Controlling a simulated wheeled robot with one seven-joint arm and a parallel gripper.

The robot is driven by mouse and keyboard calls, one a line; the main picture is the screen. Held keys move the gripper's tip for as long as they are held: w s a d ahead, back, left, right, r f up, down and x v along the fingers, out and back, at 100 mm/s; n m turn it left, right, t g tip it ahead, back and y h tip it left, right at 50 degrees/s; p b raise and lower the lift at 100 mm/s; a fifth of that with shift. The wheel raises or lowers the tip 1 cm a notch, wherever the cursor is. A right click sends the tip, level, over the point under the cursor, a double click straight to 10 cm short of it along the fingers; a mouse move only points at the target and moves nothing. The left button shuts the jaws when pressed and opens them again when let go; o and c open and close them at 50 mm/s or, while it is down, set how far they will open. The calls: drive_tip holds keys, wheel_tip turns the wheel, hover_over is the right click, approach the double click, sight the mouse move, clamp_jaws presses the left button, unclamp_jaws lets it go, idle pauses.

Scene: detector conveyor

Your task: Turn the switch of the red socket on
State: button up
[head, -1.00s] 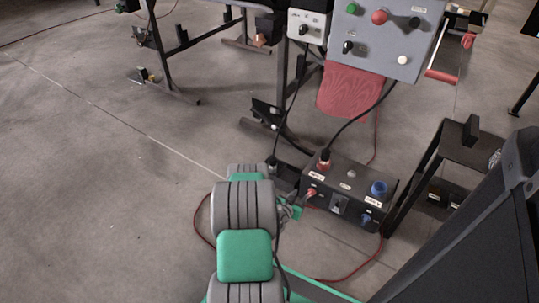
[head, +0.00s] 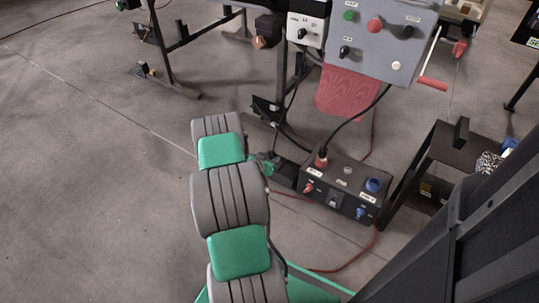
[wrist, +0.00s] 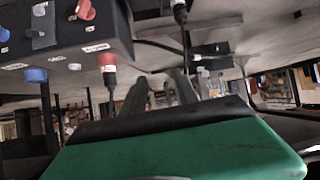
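The black socket box (head: 344,178) stands on the floor, right of my arm. Its red socket (head: 322,161) on top holds a black plug; it also shows in the wrist view (wrist: 107,60). The red switch knob (head: 308,187) is on the front face below that socket; it shows at the top of the wrist view (wrist: 84,9). Its exact setting is too small to tell. My gripper (head: 265,163) is left of the box, apart from the knob and partly hidden by my arm. In the wrist view its dark fingers (wrist: 160,92) stand apart with nothing between them.
The box also has a blue socket (head: 373,185), a blue switch (head: 361,213) and a grey middle switch (head: 333,199). A black cable rises to the grey control panel (head: 375,60). A black stand (head: 432,160) is close on the right.

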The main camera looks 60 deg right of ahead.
drive_tip(key=shift+w+r, duration=0.2)
